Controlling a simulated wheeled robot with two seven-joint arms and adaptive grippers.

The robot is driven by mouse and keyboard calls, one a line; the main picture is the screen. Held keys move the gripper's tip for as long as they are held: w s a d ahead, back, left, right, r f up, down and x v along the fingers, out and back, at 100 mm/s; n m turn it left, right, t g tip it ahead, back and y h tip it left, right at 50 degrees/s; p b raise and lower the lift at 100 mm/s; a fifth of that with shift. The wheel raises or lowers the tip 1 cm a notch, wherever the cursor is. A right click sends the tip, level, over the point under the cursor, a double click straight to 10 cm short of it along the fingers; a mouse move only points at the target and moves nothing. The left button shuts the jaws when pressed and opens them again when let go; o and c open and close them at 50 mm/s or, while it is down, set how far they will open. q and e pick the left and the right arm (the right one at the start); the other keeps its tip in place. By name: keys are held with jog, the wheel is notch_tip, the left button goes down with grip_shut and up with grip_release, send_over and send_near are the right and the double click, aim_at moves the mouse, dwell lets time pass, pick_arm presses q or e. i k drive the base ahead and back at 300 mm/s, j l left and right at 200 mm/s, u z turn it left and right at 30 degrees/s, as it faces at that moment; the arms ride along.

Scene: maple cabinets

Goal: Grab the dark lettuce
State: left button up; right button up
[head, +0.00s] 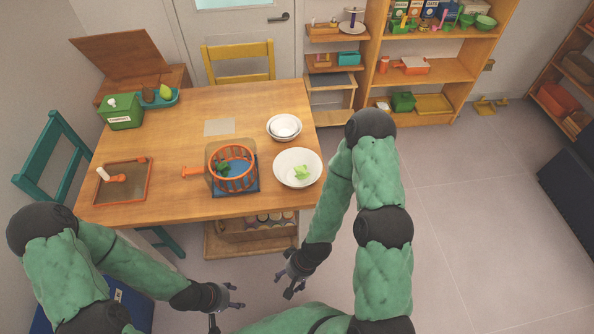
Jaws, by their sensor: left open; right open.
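A dark green leafy piece, which looks like the dark lettuce (222,167), sits inside an orange basket (236,182) on the wooden table. The basket's bars partly hide it. A light green lettuce piece (302,172) lies in a white bowl (284,164) to the right of the basket. My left gripper (238,298) is open and empty, low in front of the table. My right gripper (284,284) is open and empty to its right, also short of the table's front edge.
The wooden table (180,130) also holds a small white bowl (284,126), a green box (121,112), a teal tray (160,100) and an orange-rimmed tray (124,182). A wooden crate (255,232) stands below the front edge. Floor on the right is clear.

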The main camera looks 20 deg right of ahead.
aim_at(224, 167)
jog(key=i+j, duration=0.1)
jog(key=j, duration=0.5)
jog(key=i+j, duration=0.1)
jog(key=j, duration=0.45)
jog(key=i+j, duration=0.1)
jog(key=j, duration=0.5)
